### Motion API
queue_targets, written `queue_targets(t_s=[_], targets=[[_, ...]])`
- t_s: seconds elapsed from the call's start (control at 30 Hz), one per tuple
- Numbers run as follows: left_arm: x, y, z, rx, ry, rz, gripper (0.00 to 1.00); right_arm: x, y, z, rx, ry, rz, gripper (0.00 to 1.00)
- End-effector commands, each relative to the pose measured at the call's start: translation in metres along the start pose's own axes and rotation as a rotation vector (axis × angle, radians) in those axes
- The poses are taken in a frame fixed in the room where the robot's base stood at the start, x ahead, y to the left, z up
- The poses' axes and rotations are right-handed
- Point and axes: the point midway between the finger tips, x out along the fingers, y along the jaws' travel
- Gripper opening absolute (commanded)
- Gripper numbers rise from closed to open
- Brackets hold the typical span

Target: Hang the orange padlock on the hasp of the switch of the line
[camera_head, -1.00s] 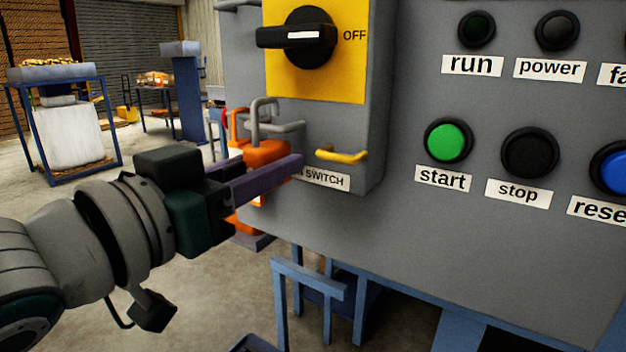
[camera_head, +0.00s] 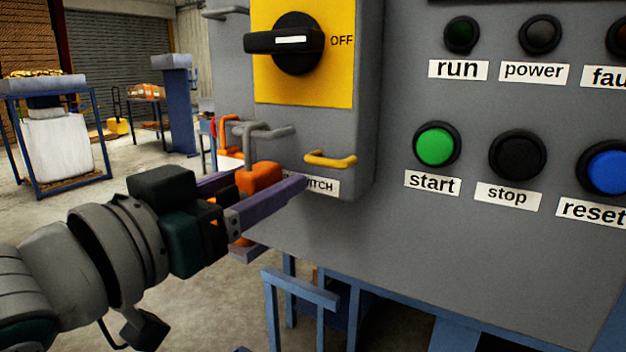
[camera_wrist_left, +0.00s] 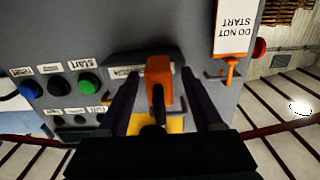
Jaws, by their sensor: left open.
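The orange padlock (camera_head: 259,178) is upright below the switch with its grey shackle (camera_head: 255,130) up. The shackle meets a grey bar (camera_head: 280,132) on the switch box and seems to hang from it; I cannot tell for certain that it passes around. My left gripper (camera_head: 258,190) is open, its purple fingers on either side of the padlock. In the left wrist view the padlock (camera_wrist_left: 158,70) sits between the spread fingers, apparently clear of both. The switch's black handle (camera_head: 290,41) lies horizontal on the yellow plate (camera_head: 335,80), beside OFF. My right gripper is not in view.
A yellow loop (camera_head: 330,160) juts out to the right of the padlock. An orange hook with a white DO NOT START tag (camera_wrist_left: 236,28) is close by. Green start (camera_head: 436,146), black stop (camera_head: 517,156) and blue reset (camera_head: 608,172) buttons line the panel.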

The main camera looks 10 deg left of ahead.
Motion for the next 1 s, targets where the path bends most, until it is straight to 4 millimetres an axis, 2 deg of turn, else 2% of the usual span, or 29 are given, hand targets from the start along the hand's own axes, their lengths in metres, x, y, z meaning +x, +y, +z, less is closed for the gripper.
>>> queue_targets(t_s=[0.23,0.33,0.7,0.83,1.0], targets=[[-0.001,0.000,0.001,0.000,-0.003,0.000,0.67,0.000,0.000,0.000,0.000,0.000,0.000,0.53],[-0.007,0.000,0.002,-0.001,-0.004,-0.001,0.67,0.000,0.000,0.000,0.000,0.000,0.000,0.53],[-0.070,0.000,0.003,-0.002,-0.006,0.000,0.67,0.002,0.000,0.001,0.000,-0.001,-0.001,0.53],[-0.086,0.000,0.002,-0.002,-0.004,0.000,0.67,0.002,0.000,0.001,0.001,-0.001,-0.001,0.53],[-0.098,0.000,0.001,0.000,-0.002,0.000,0.67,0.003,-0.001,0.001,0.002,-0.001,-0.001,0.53]])
